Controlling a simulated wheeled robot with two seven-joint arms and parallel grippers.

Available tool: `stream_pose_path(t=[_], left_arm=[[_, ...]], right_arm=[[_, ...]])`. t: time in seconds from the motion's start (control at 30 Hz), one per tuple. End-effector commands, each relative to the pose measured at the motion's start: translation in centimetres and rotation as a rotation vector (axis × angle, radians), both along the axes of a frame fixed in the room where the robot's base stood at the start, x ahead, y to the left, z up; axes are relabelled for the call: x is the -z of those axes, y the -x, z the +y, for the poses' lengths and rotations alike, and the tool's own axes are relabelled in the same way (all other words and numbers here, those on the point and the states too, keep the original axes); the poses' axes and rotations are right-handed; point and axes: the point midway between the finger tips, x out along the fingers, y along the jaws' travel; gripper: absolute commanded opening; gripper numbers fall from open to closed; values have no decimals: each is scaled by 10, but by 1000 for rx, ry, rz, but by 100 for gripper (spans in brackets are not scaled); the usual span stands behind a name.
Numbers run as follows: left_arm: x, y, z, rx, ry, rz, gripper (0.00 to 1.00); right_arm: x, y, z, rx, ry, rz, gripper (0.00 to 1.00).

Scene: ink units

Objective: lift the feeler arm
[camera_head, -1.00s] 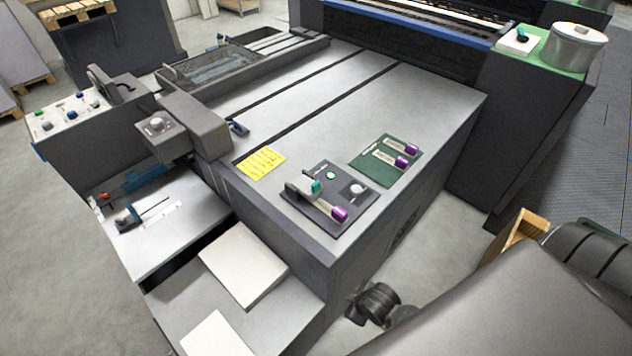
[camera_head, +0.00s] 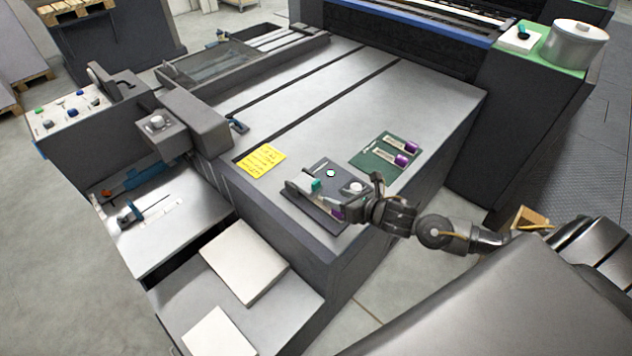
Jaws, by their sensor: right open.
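A dark test plate (camera_head: 319,212) lies on the near corner of the grey machine top. A purple-capped vial (camera_head: 338,214) is partly hidden by my right gripper (camera_head: 364,200). That gripper is open at the plate's right edge, to the right of the feeler arm. My left gripper is out of view.
A green mat (camera_head: 370,164) with two purple-capped vials lies just behind my right gripper. A yellow note (camera_head: 260,161) is left of the plate. A metal pot (camera_head: 575,45) stands far right. The middle of the machine top (camera_head: 310,115) is clear.

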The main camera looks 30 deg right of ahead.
Motion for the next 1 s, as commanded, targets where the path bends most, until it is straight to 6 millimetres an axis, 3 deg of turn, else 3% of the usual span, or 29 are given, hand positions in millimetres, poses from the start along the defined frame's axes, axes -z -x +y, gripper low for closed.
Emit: stream_pose_path(t=[0.2,0.47,1.0], left_arm=[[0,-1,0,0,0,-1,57],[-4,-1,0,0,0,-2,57],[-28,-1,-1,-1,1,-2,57]], right_arm=[[-12,-10,-13,-126,190,-102,51],[-11,-19,-11,-132,201,-111,51],[23,-96,16,-131,200,-109,51]])
